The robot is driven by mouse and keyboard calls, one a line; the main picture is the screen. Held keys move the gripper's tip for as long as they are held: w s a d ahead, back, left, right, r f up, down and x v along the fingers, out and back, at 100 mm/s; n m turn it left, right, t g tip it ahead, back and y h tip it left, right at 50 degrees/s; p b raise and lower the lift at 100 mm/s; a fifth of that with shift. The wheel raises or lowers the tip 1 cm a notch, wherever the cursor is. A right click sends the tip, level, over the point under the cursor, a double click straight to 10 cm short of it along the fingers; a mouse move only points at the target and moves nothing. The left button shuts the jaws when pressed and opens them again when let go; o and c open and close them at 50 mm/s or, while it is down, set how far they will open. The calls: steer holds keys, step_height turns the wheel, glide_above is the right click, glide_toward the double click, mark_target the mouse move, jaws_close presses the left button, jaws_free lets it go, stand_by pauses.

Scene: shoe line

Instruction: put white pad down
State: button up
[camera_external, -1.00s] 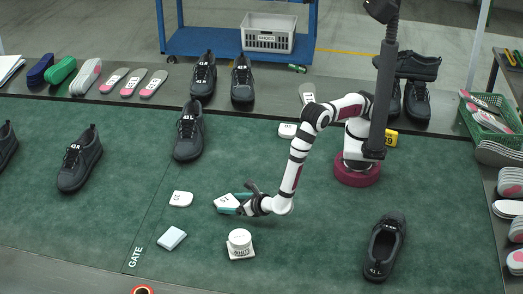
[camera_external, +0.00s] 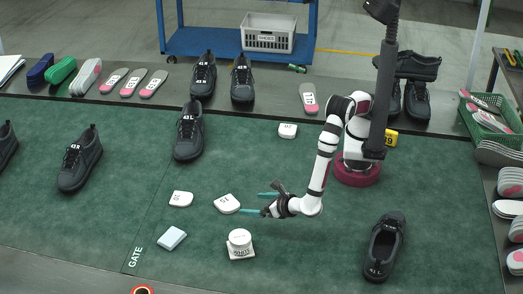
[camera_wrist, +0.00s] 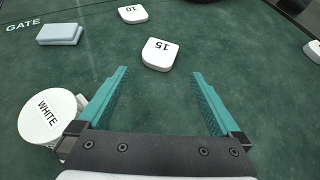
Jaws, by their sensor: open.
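A white heel-shaped pad marked 15 (camera_external: 227,204) lies flat on the green mat. In the wrist view the pad (camera_wrist: 157,55) is just beyond my fingertips, between their lines and apart from them. My gripper (camera_external: 254,203) is open and empty, low over the mat to the right of the pad. Its two teal fingers also show spread apart in the wrist view (camera_wrist: 160,73). A second white pad, marked 10 in the wrist view (camera_wrist: 133,14), lies to the left of the first (camera_external: 181,199). A third white pad (camera_external: 288,130) lies farther back.
A round white tub marked WHITE (camera_wrist: 46,117) stands close to my left finger in the wrist view; it sits on a white square (camera_external: 240,254). A pale blue block (camera_external: 172,238) lies near the GATE line.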

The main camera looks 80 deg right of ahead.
steer(key=shift+s+a+r, duration=0.2)
steer(key=shift+s+r, duration=0.05)
steer(key=shift+s, duration=0.1)
steer(key=s+d+r+m+g+h, duration=0.1)
steer(key=d+r+m+g, duration=0.3)
steer(key=d+r+m, duration=0.5)
steer(key=s+d+r+m+g+h, duration=0.1)
steer(key=d+r+m+g, duration=0.35)
steer(key=d, duration=0.85)
steer(key=s+d+r+m+g+y, duration=0.1)
steer(key=s+d+m+y, duration=0.3)
steer(key=s+m, duration=0.55)
steer(key=s+d+r+m+g+y, duration=0.15)
steer(key=s+m+y, duration=0.5)
steer(key=m, duration=0.65)
steer(key=w+d+r+m+h, duration=0.1)
steer(key=w+d+r+m, duration=0.3)
steer(key=d, duration=0.3)
steer(key=w+d+r+m+h, duration=0.1)
steer(key=w+d+r+m, duration=0.25)
steer(key=w+d, duration=0.35)
steer(key=w+d+r+m+h, duration=0.1)
steer(key=w+d+r+m, duration=0.3)
steer(key=d, duration=0.4)
step_height(320, 180, down, 11)
steer(key=shift+w+d+m, duration=0.25)
steer(key=shift+d+m, duration=0.15)
steer(key=shift+m, duration=0.05)
